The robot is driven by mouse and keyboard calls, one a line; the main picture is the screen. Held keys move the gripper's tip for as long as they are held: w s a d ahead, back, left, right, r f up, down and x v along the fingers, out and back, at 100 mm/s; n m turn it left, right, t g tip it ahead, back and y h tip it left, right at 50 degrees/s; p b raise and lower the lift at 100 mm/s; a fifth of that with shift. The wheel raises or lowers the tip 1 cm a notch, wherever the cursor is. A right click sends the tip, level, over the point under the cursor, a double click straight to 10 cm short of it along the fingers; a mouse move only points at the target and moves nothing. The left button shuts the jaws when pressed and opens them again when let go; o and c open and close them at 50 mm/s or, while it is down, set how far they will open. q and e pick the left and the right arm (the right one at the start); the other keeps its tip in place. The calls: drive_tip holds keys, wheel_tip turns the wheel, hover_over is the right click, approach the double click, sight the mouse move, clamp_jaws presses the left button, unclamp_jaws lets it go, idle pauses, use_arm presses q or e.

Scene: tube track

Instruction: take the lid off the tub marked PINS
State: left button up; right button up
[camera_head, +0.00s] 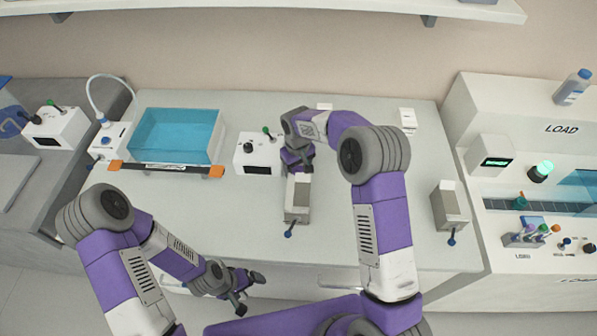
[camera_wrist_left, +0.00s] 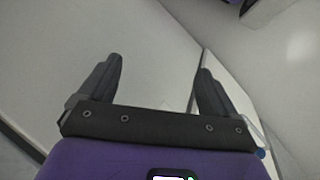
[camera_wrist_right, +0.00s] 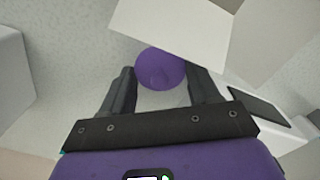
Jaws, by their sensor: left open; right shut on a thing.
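My right gripper (camera_wrist_right: 160,78) is shut on a round purple piece (camera_wrist_right: 160,66), seen from above between its fingers in the right wrist view. It looks like a lid, but I cannot tell whether a tub is under it. In the head view the right wrist hides this piece, behind a grey-white box (camera_head: 297,200) with a blue-knobbed lever. No PINS marking can be read in any view. My left gripper (camera_head: 250,290) is open and empty near the counter's front edge; its parted fingers show in the left wrist view (camera_wrist_left: 158,85).
A blue-topped water bath (camera_head: 175,135) stands at the back left, beside a small white device (camera_head: 258,153) with a dark knob. The counter's front left (camera_head: 190,215) is clear.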

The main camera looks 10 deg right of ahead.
sight(298, 169)
drive_tip(key=shift+f, duration=0.1)
drive_tip(key=o, duration=0.9)
wheel_tip(298, 169, up, 12)
drive_tip(key=p, duration=0.8)
drive_tip(key=shift+p, duration=0.35)
